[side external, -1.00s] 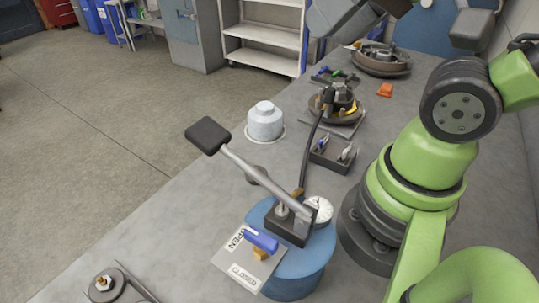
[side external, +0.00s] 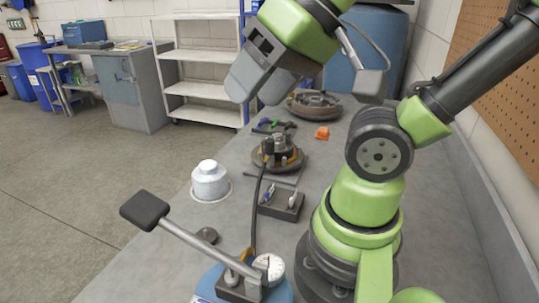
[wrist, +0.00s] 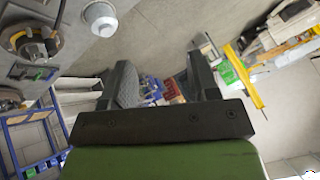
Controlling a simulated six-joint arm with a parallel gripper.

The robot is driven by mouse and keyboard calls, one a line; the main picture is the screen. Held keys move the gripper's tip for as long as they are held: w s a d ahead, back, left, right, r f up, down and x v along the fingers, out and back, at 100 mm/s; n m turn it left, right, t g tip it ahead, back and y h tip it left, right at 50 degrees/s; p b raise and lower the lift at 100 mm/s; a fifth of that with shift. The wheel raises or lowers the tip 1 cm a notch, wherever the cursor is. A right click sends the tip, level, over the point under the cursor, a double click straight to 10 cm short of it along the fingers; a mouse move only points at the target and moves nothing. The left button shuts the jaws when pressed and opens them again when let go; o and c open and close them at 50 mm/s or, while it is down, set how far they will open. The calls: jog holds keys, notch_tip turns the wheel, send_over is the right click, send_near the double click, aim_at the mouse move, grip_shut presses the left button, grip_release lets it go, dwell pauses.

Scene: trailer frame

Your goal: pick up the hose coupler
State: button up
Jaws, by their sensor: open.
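A black hose (side external: 257,205) runs from the hand pump to the round hub assembly (side external: 277,153). A small brass-coloured fitting (side external: 247,254) shows at its pump end. I cannot tell for sure which part is the hose coupler; the hose's far end is small at the hub. My gripper (side external: 257,96) is high above the far part of the bench, well away from the hose. In the wrist view my gripper (wrist: 158,62) has its fingers apart with nothing between them. The hub assembly also shows at the wrist view's upper left (wrist: 30,40).
A white capped container (side external: 210,182) stands on the bench's left side. The pump's long lever (side external: 190,238) sticks up in front.

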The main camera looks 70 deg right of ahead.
jog(key=w+d+f+n+g, duration=0.2)
jog(key=d+f, duration=0.2)
jog(key=d, duration=0.3)
jog(key=w+d+f+n+g+h, duration=0.1)
jog(key=w+d+f+n+g, duration=0.1)
jog(key=d, duration=0.6)
jog(key=w+d+f+n+g+h, duration=0.1)
jog(key=w+d+f+n+g, duration=0.1)
jog(key=d+f, duration=0.4)
jog(key=shift+w+d+f+g, duration=0.1)
jog(key=shift+w+d+g, duration=0.15)
jog(key=shift+w+d, duration=0.3)
jog(key=shift+w+d+g, duration=0.25)
jog(key=shift+w+d, duration=0.05)
jog(key=shift+d, duration=0.4)
send_over(270, 140)
jog(key=shift+n, duration=0.3)
jog(key=f, duration=0.4)
jog(key=shift+s+a+f, duration=0.15)
jog(key=shift+s+f, duration=0.05)
jog(key=shift+s, duration=0.05)
jog(key=f, duration=0.6)
jog(key=shift+w+f, duration=0.2)
jog(key=shift+w, duration=0.05)
grip_shut()
